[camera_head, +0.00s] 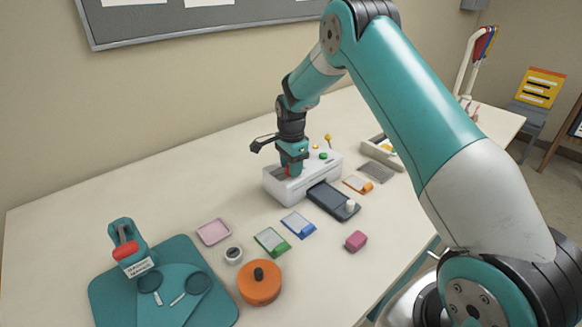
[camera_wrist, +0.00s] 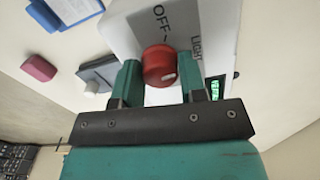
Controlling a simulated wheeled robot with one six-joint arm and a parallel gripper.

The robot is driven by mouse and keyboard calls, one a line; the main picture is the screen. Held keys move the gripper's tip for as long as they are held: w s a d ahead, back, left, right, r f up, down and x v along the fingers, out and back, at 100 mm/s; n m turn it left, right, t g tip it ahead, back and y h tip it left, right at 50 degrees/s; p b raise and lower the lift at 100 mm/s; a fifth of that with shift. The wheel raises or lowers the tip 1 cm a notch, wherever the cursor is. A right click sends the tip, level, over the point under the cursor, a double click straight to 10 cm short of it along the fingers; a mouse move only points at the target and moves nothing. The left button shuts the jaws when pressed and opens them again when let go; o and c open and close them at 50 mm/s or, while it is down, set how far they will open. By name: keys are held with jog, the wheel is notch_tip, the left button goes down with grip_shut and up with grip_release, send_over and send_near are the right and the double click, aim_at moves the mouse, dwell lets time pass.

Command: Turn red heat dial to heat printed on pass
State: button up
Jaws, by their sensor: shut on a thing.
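The white laminator (camera_head: 323,170) stands on the table. Its red heat dial (camera_wrist: 160,66) sits between the two fingers of my gripper (camera_wrist: 160,80) in the wrist view, and the gripper is shut on it. The labels OFF and LIGHT show near the dial. A pale mark on the dial's face lies toward the lower right in the wrist view. In the head view my gripper (camera_head: 291,172) is over the laminator's left end. Passes with orange (camera_head: 357,184), blue (camera_head: 298,224) and green (camera_head: 271,241) edges lie on the table; their print is too small to read.
A dark tray (camera_head: 332,201) extends from the laminator's front. The table's left part is clear.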

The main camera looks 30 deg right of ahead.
jog(key=shift+m, duration=0.7)
jog(key=o, duration=0.9)
notch_tip(320, 180, up, 18)
jog(key=b, duration=0.3)
jog(key=shift+f, duration=0.25)
